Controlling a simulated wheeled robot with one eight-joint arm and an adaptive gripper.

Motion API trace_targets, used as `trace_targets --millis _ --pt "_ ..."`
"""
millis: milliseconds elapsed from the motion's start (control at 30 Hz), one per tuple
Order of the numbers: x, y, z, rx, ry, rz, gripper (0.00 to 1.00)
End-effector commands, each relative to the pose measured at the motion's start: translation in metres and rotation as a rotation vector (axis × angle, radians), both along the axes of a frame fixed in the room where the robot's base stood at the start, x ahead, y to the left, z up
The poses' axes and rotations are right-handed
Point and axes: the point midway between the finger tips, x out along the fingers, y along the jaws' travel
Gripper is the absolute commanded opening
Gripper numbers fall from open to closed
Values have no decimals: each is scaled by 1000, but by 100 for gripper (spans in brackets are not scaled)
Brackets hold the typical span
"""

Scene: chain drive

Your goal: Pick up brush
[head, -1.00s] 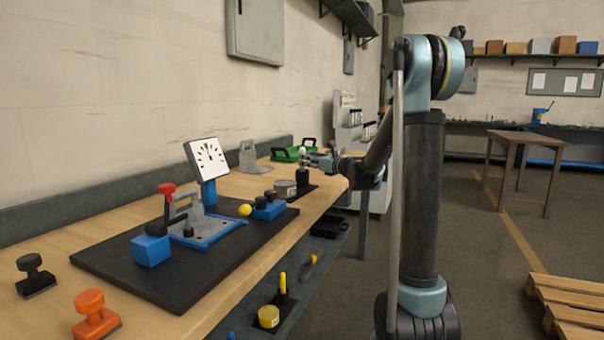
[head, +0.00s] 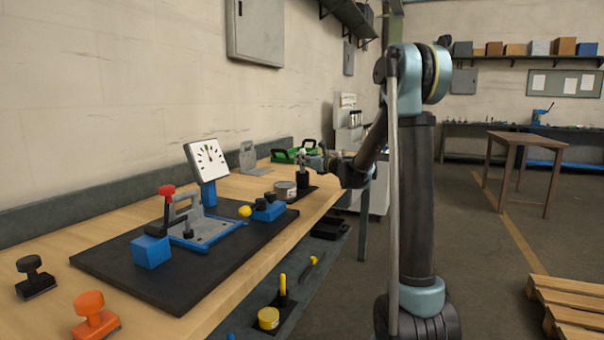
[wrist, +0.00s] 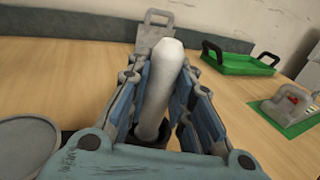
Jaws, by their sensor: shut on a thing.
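The brush shows as a thick white handle (wrist: 158,92) in the wrist view, standing between the blue-grey fingers of my gripper (wrist: 165,75). My gripper is shut on it. Its lower end meets a dark holder (wrist: 147,131), partly hidden by the fingers. In the head view, the brush's pale top (head: 302,155) shows small above the black holder (head: 303,180) on the bench, with my gripper (head: 309,160) beside it. I cannot tell whether the brush is raised out of the holder.
A round grey tin (head: 285,189) stands close left of the holder; its lid (wrist: 25,148) shows in the wrist view. A green tray with black handles (wrist: 240,63) lies behind right. A grey bracket (head: 248,158) stands near the wall. Bare wood lies between.

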Motion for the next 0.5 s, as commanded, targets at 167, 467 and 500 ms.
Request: trace_targets --millis 167,467,500 --pt "0 0 3 0 0 0 0" --pt "0 0 43 0 0 0 0" --pt "0 0 50 0 0 0 0"
